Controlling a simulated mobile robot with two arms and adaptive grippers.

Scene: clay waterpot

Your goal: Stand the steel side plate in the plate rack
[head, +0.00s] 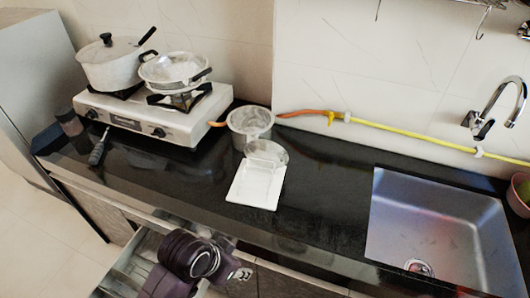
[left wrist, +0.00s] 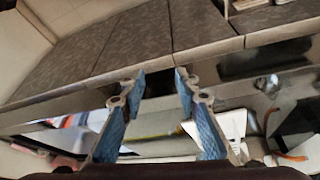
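The steel side plate (head: 267,152) is a round, shiny disc on the counter. It looks tilted up at the back end of a flat white piece (head: 257,187), which I take for the plate rack; slots cannot be made out. I cannot tell whether the plate sits in it or leans on the pot behind. My left gripper (head: 240,273) is low, in front of the counter by the open drawer, well apart from the plate. In the left wrist view its blue-padded fingers (left wrist: 157,82) are spread with nothing between them. My right gripper is out of view.
A steel pot (head: 250,123) stands directly behind the plate. A white stove (head: 150,115) with a lidded pot (head: 108,65) and a pan (head: 173,69) is at left. A sink (head: 440,235) is at right. An open drawer (head: 140,255) juts out below. Counter right of the rack is clear.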

